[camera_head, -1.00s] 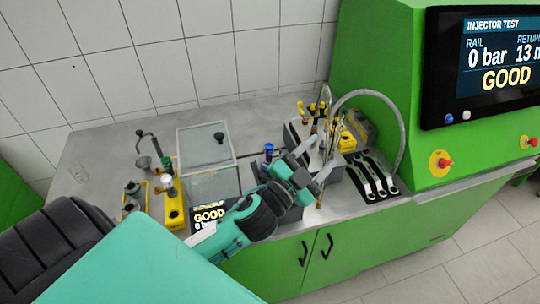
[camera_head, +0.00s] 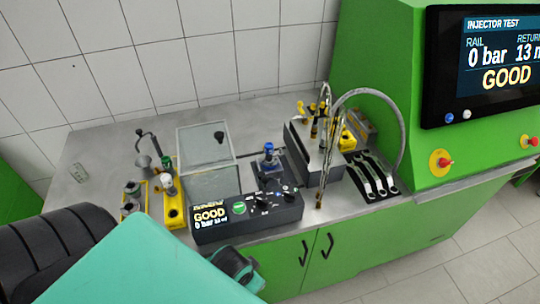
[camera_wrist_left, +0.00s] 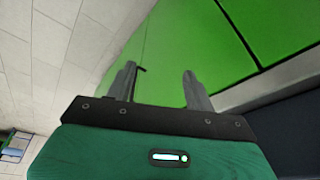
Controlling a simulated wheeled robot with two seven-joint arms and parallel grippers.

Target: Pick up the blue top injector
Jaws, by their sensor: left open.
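The blue top injector (camera_head: 268,148) stands upright in a dark holder behind the control box with the small "GOOD" screen (camera_head: 210,214). Its blue cap shows clearly; its lower part is partly hidden. My left gripper (camera_wrist_left: 158,72) is open and empty in the left wrist view, its two fingers facing the green cabinet front. In the head view my left arm is low at the front, below the bench edge and well away from the injector, and its fingers are hidden. My right gripper is not in view.
A clear glass box (camera_head: 207,160) stands left of the injector. A grey rack (camera_head: 316,160) with several injectors stands to its right, by a curved hose (camera_head: 398,115) and black clamps (camera_head: 372,178). Yellow-based fixtures (camera_head: 173,208) are at the left. The large green machine (camera_head: 385,65) borders the right.

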